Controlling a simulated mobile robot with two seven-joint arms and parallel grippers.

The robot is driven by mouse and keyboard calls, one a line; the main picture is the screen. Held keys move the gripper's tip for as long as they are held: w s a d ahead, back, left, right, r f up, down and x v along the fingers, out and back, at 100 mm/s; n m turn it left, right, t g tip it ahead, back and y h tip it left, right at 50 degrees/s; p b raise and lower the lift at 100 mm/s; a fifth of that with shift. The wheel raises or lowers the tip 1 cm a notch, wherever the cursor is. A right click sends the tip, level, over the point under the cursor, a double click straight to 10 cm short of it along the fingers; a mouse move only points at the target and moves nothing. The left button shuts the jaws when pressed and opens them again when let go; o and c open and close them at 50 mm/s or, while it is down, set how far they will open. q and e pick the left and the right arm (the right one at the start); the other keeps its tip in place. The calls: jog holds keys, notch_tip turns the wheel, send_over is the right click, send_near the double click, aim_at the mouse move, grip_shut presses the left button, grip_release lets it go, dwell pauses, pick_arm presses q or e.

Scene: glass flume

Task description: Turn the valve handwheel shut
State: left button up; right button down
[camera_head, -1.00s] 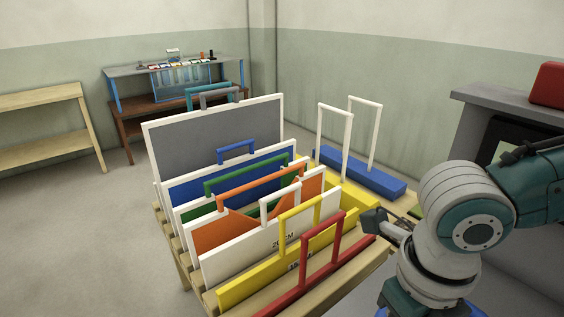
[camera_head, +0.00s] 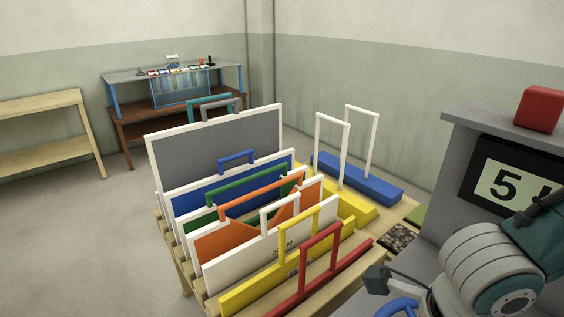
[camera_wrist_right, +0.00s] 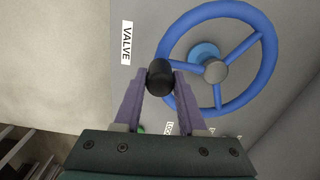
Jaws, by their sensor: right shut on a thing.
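The blue valve handwheel (camera_wrist_right: 268,62) is on a grey panel in the right wrist view, with a grey hub and several spokes. A black knob (camera_wrist_right: 160,72) stands at the left side of its rim. My right gripper (camera_wrist_right: 161,84) is shut on this knob, one purple finger on each side. In the head view, part of the blue wheel (camera_head: 398,306) shows at the bottom edge beside my right arm, which hides most of it. My left gripper is not in view.
A "VALVE" label (camera_wrist_right: 126,43) is left of the wheel. A grey cabinet with a display (camera_head: 508,190) reading 5 and a red box (camera_head: 539,109) on top stands at right. A wooden rack holds framed panels (camera_head: 225,140) close to my arm's left. Open floor lies at left.

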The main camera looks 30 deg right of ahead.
jog(key=shift+s, duration=0.1)
jog(key=c, duration=0.5)
grip_release()
notch_tip(320, 180, up, 10)
jog(key=shift+f, duration=0.1)
dwell(0.4)
